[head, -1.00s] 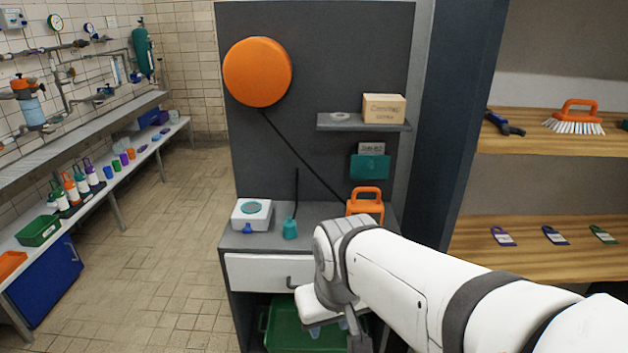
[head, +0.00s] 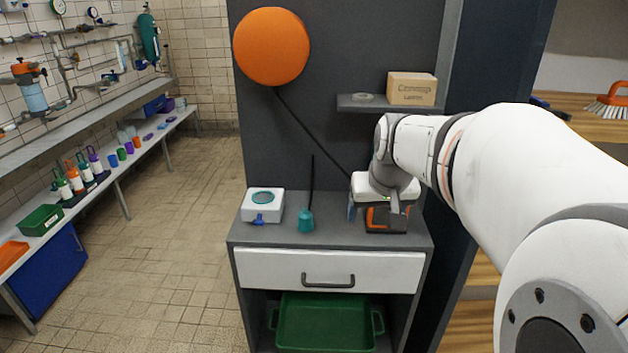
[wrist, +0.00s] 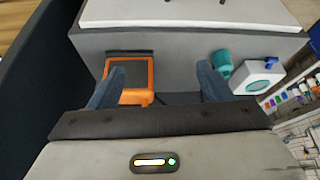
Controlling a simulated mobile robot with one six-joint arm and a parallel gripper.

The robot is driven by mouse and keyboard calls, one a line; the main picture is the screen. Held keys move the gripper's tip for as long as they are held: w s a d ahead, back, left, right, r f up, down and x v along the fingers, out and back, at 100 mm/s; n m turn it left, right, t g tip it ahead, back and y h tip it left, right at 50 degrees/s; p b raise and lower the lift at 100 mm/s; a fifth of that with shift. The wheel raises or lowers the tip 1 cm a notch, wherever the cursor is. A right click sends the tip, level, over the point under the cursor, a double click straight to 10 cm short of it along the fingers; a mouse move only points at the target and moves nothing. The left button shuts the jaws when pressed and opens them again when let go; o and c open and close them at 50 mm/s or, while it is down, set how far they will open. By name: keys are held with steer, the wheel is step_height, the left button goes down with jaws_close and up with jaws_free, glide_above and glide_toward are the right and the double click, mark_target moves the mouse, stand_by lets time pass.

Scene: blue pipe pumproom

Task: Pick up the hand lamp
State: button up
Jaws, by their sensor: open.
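The hand lamp looks like an orange lantern with a dark face. It stands on the grey counter (head: 335,235), largely hidden behind my gripper in the head view (head: 378,222). In the wrist view the lamp (wrist: 152,77) shows with its orange frame around a dark square. My gripper (wrist: 157,88) is open over it, with a blue finger on each side. The left finger overlaps the lamp's left edge in that view; the right finger is clear of it, with a gap between. I cannot tell whether either finger touches.
A teal bottle-like item (head: 306,222) and a white box with a teal disc (head: 262,205) stand left of the lamp. A shelf with a cardboard box (head: 411,88) is above. A dark cord runs down from the orange disc (head: 271,46) towards the lamp. A green crate (head: 325,325) is below.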

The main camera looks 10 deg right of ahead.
steer(key=o, duration=0.6)
steer(key=shift+m+t+h, duration=0.5)
steer(key=shift+m+t, duration=0.2)
steer(key=w+d, duration=0.2)
steer(key=w, duration=0.1)
steer(key=w+d+b, duration=0.1)
steer(key=w+d, duration=0.1)
steer(key=d, duration=0.1)
steer(key=w+d+r+b, duration=0.1)
steer(key=w+d, duration=0.2)
steer(key=shift+w, duration=0.3)
steer(key=x, duration=0.4)
steer(key=s+x, duration=0.1)
steer(key=x, duration=0.1)
steer(key=shift+a+f, duration=0.2)
steer(key=shift+f, duration=0.25)
steer(key=shift+w+d+f, duration=0.1)
steer(key=shift+w+f, duration=0.2)
steer(key=shift+f, duration=0.05)
steer(key=shift+r, duration=0.1)
steer(key=c, duration=1.1)
